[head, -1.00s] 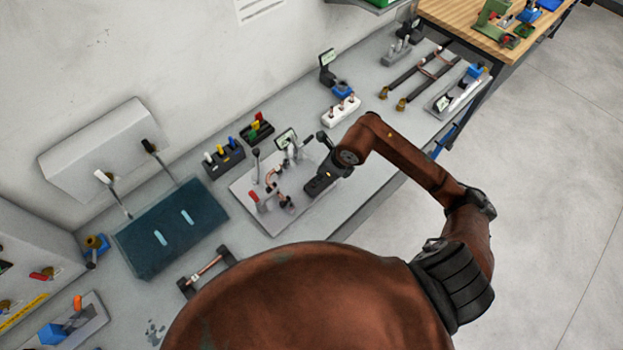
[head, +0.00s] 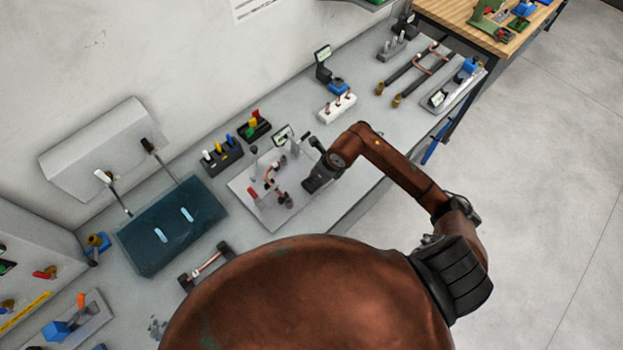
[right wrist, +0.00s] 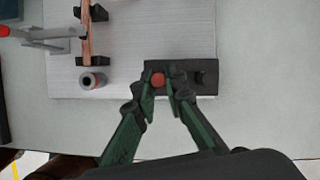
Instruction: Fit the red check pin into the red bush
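In the right wrist view, a round red pin top (right wrist: 158,79) shows over a dark block (right wrist: 205,76) on the light plate (right wrist: 125,20). My right gripper (right wrist: 160,88) has its green fingers on either side of the red top. I cannot tell whether they touch it; the pin's lower part is hidden. A short grey cylinder with a dark bore and reddish rim (right wrist: 92,81), perhaps the bush, stands on the plate to the left, apart from the gripper. In the head view, my right gripper (head: 314,183) is low over the plate's right part. My left gripper is not in view.
A copper tube (right wrist: 86,40) in dark supports and a grey clamp with a red handle (right wrist: 5,31) are left of the gripper. Behind the plate are a dark holder with coloured pegs (head: 222,157) and a small display (head: 283,136). The plate's near edge is close.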

